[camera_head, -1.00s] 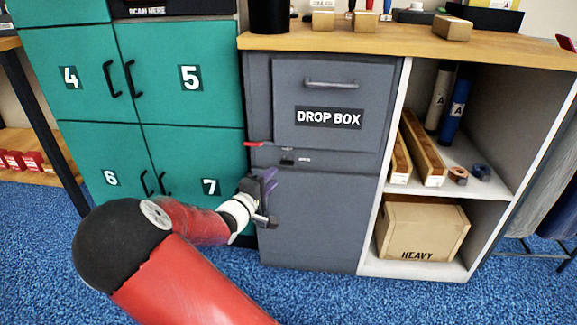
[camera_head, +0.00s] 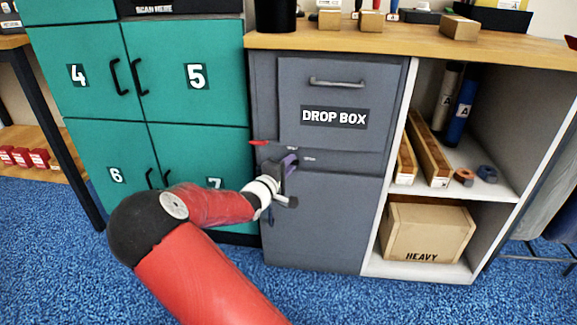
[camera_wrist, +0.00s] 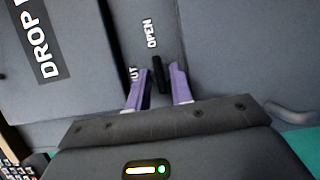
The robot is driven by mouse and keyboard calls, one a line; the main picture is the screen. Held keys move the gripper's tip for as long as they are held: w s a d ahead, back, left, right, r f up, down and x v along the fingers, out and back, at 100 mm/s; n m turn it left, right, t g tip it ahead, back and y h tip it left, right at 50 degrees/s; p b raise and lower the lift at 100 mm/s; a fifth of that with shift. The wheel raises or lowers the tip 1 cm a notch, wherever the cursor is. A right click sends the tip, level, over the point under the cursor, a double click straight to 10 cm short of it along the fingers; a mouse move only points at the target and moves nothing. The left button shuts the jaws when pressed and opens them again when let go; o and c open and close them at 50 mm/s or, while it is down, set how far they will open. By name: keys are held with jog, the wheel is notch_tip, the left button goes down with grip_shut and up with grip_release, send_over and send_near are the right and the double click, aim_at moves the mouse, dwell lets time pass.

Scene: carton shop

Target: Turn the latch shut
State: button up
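The latch is a small black lever (camera_wrist: 160,74) on the grey drop box (camera_head: 325,215) front. In the wrist view it points up the picture, toward the word OPEN (camera_wrist: 152,33). Another label, ending in "UT" (camera_wrist: 133,74), is partly hidden behind the left finger. My gripper (camera_wrist: 159,80) has its two purple fingers apart, one on each side of the latch. I see a gap on the left; contact on the right is unclear. In the head view my gripper (camera_head: 289,162) is at the box front and hides the latch.
A red piece (camera_head: 259,143) sticks out near the box's upper left edge, above my gripper. The drop box door (camera_head: 334,86) with its handle is above. Green lockers (camera_head: 190,75) stand left. Open shelves with a HEAVY carton (camera_head: 425,230) stand right.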

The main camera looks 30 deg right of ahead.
grip_shut()
jog(key=n+t+p, duration=0.2)
jog(key=n+t, duration=0.1)
jog(key=n, duration=0.4)
jog(key=n+t+y+p, duration=0.1)
jog(key=n+t+p, duration=0.2)
jog(key=n, duration=0.5)
jog(key=n+t+y+p, duration=0.1)
jog(key=n+t+p, duration=0.1)
jog(key=n, duration=0.5)
jog(key=shift+s+d+f+t, duration=0.2)
jog(key=shift+d+f+t, duration=0.05)
jog(key=shift+t, duration=0.25)
jog(key=shift+n+p, duration=0.35)
jog(key=shift+n, duration=0.05)
